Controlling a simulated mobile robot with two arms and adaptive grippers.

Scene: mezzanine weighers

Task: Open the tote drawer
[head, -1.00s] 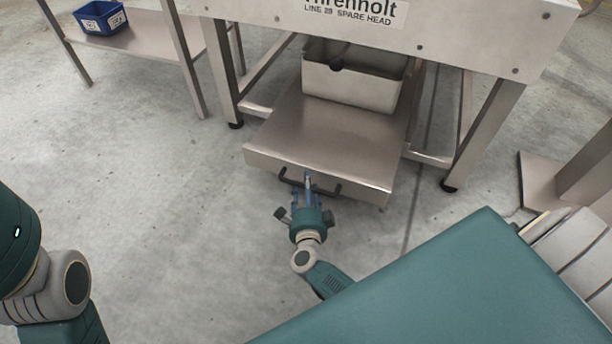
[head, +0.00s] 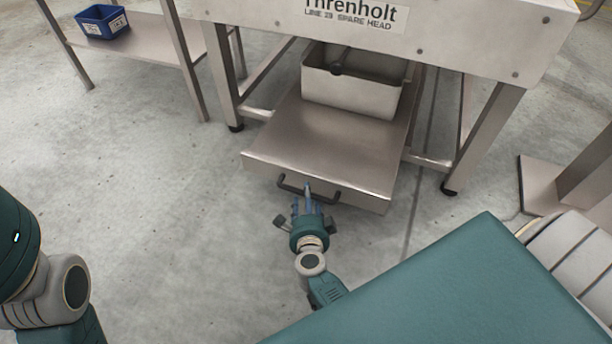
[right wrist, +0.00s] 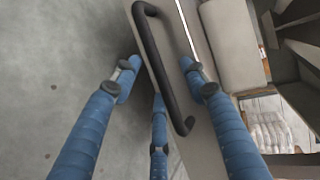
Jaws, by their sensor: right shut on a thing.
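The tote drawer (head: 325,145) is a flat metal drawer under the weigher frame, standing well out toward me. A white-grey tote (head: 350,95) sits at its back, partly under the frame. A dark bar handle (head: 326,197) is on the drawer front. My right gripper (head: 307,194) is at the handle, its blue fingers shut on it. In the right wrist view the fingers lie on both sides of the handle (right wrist: 166,68); exact contact is hard to see. My left arm shows at the left edge, but its gripper is out of view.
The weigher frame (head: 480,135) has legs on both sides of the drawer. A side table (head: 150,38) with a blue bin (head: 101,21) stands at the back left. Grey floor in front and left of the drawer is clear.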

